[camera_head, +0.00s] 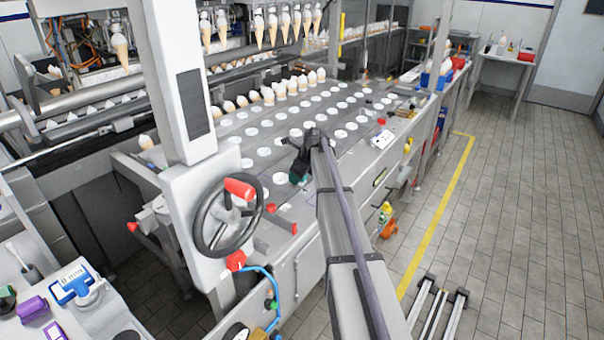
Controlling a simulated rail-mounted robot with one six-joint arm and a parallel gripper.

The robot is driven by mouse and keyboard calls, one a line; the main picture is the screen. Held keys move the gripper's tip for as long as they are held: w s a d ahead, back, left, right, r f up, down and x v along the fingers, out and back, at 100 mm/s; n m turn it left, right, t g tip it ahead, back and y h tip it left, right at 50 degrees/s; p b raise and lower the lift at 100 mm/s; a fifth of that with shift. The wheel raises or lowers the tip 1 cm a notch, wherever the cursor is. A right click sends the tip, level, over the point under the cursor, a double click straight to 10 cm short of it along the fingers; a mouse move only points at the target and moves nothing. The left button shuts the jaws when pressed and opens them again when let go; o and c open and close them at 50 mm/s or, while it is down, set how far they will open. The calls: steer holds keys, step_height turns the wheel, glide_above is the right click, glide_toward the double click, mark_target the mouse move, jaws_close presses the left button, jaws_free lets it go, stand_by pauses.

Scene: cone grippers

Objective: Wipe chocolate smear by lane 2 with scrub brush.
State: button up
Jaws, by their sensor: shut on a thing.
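My gripper (301,168) is over the metal deck (262,152) of the cone machine, at the near part of the rows of round holes. It is shut on a small dark green object (297,178), which looks like the scrub brush. The object is at or just above the deck, and I cannot tell whether it touches. My arm comes up from the lower right and hides part of the deck behind it. I cannot make out a chocolate smear or lane numbers at this size.
Several cones (270,95) stand in holes at the deck's far left, and more hang above. A handwheel (228,215) and white column stand left of my arm. A side table (95,312) at lower left holds a blue item (72,285) and purple items.

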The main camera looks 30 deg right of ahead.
mark_target(287, 187)
steer(key=shift+s+a, duration=0.3)
steer(key=shift+a, duration=0.3)
steer(key=shift+s+a, duration=0.3)
steer(key=shift+a, duration=0.35)
steer(key=shift+s+a, duration=0.3)
steer(key=shift+a, duration=0.3)
step_height(287, 187, up, 6)
steer(key=p, duration=0.6)
step_height(287, 187, up, 3)
steer(key=p, duration=0.3)
